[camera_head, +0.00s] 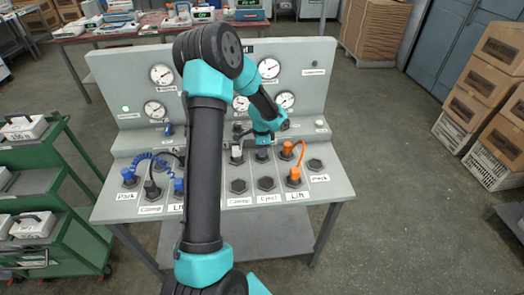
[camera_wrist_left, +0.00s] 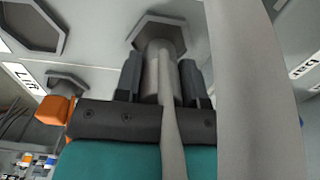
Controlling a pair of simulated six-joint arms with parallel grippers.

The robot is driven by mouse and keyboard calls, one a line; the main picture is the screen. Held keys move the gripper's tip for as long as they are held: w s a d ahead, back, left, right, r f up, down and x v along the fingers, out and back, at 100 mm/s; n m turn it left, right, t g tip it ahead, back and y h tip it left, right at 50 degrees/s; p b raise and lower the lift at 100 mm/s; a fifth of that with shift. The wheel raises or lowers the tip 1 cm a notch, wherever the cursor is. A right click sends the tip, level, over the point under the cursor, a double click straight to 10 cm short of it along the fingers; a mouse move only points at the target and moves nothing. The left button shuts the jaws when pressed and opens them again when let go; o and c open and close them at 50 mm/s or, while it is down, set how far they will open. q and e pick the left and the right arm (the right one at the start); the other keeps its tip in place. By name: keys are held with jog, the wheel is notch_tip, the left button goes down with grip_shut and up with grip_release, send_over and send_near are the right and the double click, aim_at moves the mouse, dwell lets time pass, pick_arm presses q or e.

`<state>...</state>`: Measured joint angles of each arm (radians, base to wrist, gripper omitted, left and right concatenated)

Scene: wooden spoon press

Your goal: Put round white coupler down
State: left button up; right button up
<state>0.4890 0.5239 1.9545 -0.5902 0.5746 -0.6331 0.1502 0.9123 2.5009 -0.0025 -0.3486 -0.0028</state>
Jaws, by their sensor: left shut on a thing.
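My left gripper (camera_head: 262,146) reaches down over the upper row of sockets on the grey panel (camera_head: 330,188). In the left wrist view, its dark fingers (camera_wrist_left: 160,85) are shut on a round white coupler (camera_wrist_left: 152,72), which looks pale grey there. The coupler's end is at a hexagonal socket (camera_wrist_left: 172,28); I cannot tell whether it is seated. In the head view, the gripper hides the held coupler. Another white coupler (camera_head: 237,153) stands in the upper row just left of the gripper. My right gripper is not in view.
An orange cable (camera_head: 301,153) with orange couplers is close on the right. Blue couplers (camera_head: 129,176) are on the left. A pale, hose-like shape (camera_wrist_left: 260,90) fills the wrist view's right side. Empty sockets (camera_head: 238,186) lie in front. Gauges (camera_head: 268,68) stand behind.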

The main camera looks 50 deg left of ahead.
pick_arm(q)
jog(key=shift+f, duration=0.7)
jog(key=shift+f, duration=0.1)
jog(key=o, duration=1)
notch_tip(320, 180, up, 12)
jog(key=shift+r, duration=0.15)
